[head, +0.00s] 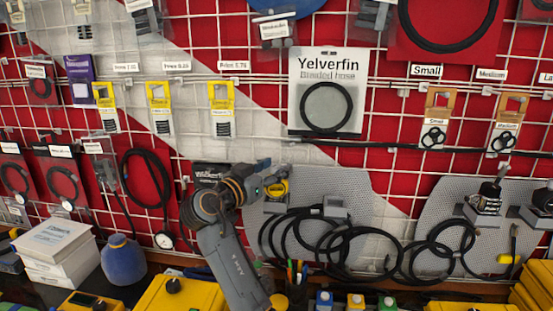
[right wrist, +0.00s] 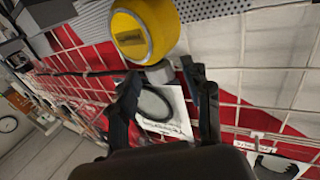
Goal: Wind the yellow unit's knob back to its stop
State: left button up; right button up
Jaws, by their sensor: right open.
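The yellow unit (head: 280,188) is mounted on a grey perforated panel in the head view, partly hidden by my right arm. In the right wrist view the yellow unit (right wrist: 145,28) is a round yellow body at the top. A short grey knob (right wrist: 160,72) sticks out of it towards my gripper. My right gripper (right wrist: 163,78) is open, with its two dark fingers apart on either side of the knob's end; I cannot tell whether they touch it. In the head view my right gripper (head: 264,190) is right beside the unit, its fingers hard to make out. My left gripper is not in view.
Black hoses (head: 340,245) hang in loops below and right of the unit. A second perforated panel (head: 450,215) with fittings stands at the right. A blue rounded object (head: 122,260), white boxes (head: 58,245) and yellow cases (head: 185,292) crowd the bench below.

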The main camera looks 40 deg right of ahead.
jog(key=shift+w+d, duration=0.2)
jog(key=shift+d, duration=0.5)
grip_shut()
jog(key=shift+f, duration=0.1)
